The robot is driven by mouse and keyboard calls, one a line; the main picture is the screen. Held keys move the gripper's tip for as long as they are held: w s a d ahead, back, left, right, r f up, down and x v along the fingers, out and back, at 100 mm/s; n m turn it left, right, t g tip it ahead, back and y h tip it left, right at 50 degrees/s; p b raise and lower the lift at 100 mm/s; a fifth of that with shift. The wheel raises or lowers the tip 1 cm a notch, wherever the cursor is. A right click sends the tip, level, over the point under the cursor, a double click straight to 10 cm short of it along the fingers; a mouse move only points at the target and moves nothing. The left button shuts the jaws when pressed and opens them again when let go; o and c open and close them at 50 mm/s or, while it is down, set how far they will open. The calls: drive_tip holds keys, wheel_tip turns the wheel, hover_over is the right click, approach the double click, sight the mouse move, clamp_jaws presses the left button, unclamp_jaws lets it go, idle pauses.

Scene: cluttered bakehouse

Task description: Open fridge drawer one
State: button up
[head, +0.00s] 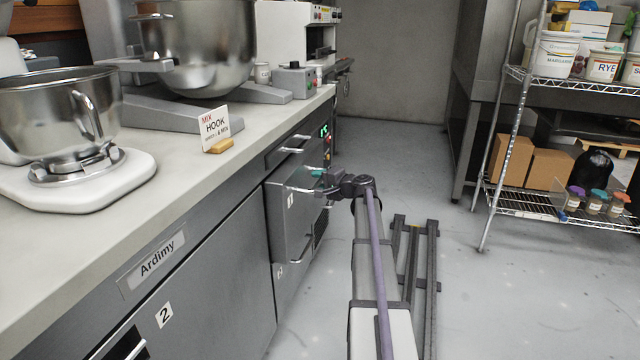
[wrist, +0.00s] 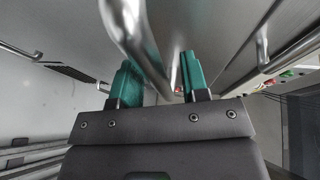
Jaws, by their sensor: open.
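Fridge drawer one (head: 291,222) is the grey front marked "1" under the counter, in the middle of the head view. Its front stands out from the cabinet face beside it, with a strip of its side showing. Its bar handle (head: 300,187) is near the top of that front. My gripper (head: 318,173) is at this handle, its green fingertips small in the head view. In the wrist view, my gripper (wrist: 160,75) is open, and a metal bar (wrist: 133,35) runs between its two green fingers. I cannot tell whether either finger touches the bar.
Door "2" (head: 195,290) is at the near left. Another handle (head: 294,143) is above drawer one, and one more (head: 300,248) is below. A mixer bowl (head: 60,110) and a sign (head: 215,125) stand on the counter. A wire shelf (head: 510,200) stands right.

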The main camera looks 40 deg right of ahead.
drive_tip(key=shift+c, duration=0.2)
clamp_jaws()
drive_tip(key=shift+s, duration=0.1)
